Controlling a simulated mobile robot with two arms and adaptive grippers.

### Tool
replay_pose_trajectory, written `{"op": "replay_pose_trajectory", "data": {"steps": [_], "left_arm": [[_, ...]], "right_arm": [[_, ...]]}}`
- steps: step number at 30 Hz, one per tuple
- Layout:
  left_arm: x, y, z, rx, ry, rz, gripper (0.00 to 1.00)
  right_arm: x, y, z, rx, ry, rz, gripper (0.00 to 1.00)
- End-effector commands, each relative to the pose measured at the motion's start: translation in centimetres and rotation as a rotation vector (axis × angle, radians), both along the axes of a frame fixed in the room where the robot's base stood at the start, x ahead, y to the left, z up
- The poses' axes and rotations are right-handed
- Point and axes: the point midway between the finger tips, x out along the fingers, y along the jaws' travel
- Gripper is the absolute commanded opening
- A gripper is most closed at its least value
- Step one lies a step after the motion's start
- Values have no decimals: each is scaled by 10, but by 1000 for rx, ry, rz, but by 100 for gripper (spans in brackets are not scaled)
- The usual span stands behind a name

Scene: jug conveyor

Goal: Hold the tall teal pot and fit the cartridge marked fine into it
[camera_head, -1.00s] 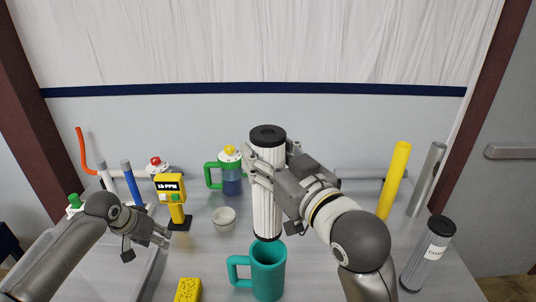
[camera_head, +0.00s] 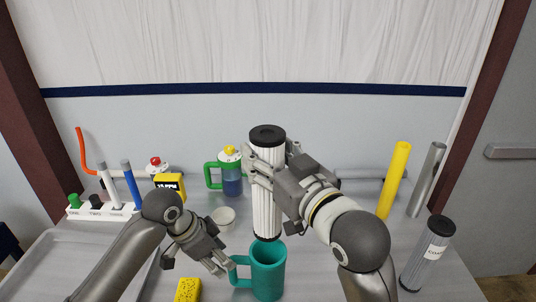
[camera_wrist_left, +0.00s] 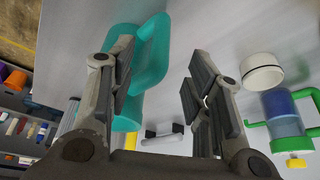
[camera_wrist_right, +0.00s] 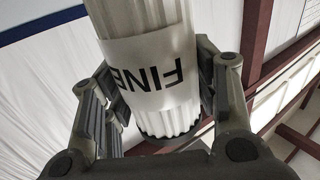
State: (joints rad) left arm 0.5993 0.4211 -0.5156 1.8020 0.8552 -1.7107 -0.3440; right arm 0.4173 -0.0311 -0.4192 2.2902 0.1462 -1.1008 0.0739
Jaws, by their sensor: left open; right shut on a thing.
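The tall teal pot (camera_head: 268,272) stands upright at the front middle of the table, its handle on the left. It also shows in the left wrist view (camera_wrist_left: 150,62). My left gripper (camera_head: 226,268) is open close beside the handle; I cannot tell whether it touches. My right gripper (camera_head: 256,172) is shut on the pleated white cartridge (camera_head: 266,212) with black end caps. Its label reads FINE in the right wrist view (camera_wrist_right: 150,70). The cartridge is upright above the pot, its lower end close to the rim; I cannot tell whether it is inside.
A second, grey cartridge (camera_head: 428,254) stands at the right. A yellow sponge (camera_head: 188,290) lies left of the pot. A white bowl (camera_head: 223,216), a green-handled jug (camera_head: 230,174) and a yellow meter (camera_head: 170,184) stand behind. A grey tray (camera_head: 50,262) is at the left.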

Motion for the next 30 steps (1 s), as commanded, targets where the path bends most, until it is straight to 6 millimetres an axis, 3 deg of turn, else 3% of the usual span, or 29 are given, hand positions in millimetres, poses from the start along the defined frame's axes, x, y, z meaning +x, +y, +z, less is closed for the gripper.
{"op": "replay_pose_trajectory", "data": {"steps": [15, 30], "left_arm": [[15, -23, -67, 0, 2, 2, 46], [17, -28, -80, 1, 0, 2, 46]], "right_arm": [[0, 0, 1, 1, -2, 0, 13], [0, 0, 1, 1, -2, 0, 13]]}}
